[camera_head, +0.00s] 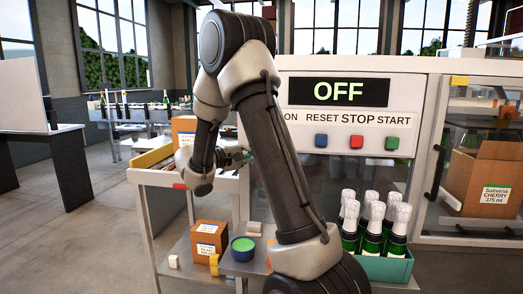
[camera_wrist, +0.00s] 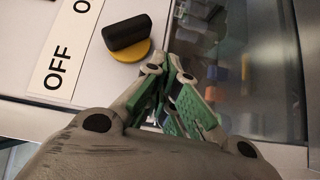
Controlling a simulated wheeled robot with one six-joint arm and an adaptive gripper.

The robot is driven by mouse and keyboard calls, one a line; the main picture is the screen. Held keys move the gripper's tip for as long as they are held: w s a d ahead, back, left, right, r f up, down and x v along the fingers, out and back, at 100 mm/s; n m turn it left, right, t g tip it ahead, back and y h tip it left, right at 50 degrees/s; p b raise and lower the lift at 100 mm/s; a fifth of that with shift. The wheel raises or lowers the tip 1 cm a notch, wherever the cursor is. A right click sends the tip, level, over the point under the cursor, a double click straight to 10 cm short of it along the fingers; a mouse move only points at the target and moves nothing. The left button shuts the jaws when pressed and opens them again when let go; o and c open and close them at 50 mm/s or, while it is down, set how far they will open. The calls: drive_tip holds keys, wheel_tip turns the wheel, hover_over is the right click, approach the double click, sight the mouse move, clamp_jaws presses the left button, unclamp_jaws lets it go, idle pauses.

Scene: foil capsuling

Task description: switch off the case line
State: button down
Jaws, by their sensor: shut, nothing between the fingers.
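The case line's panel has a display (camera_head: 338,92) reading OFF in green letters. In the wrist view a black rotary knob (camera_wrist: 127,32) sits on a yellow disc (camera_wrist: 133,52), beside a white label strip (camera_wrist: 57,68) reading OFF, with a partly cut-off word above. My gripper (camera_wrist: 174,62) is shut and empty, its green-padded fingers just right of and below the knob. I cannot tell whether they touch it. In the head view my gripper (camera_head: 243,158) is partly hidden behind my arm, at the panel's left side. My arm hides the knob there.
Blue (camera_head: 321,141), red (camera_head: 356,141) and green (camera_head: 391,143) buttons sit under RESET, STOP and START. Foiled bottles stand in a green crate (camera_head: 388,268) below. A cart (camera_head: 150,178) with boxes and a green-filled tub (camera_head: 243,246) stands left. A cardboard case (camera_head: 484,180) is right.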

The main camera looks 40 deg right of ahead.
drive_tip(key=a+f, duration=0.6)
drive_tip(key=a, duration=0.4)
drive_tip(key=shift+w, duration=0.25)
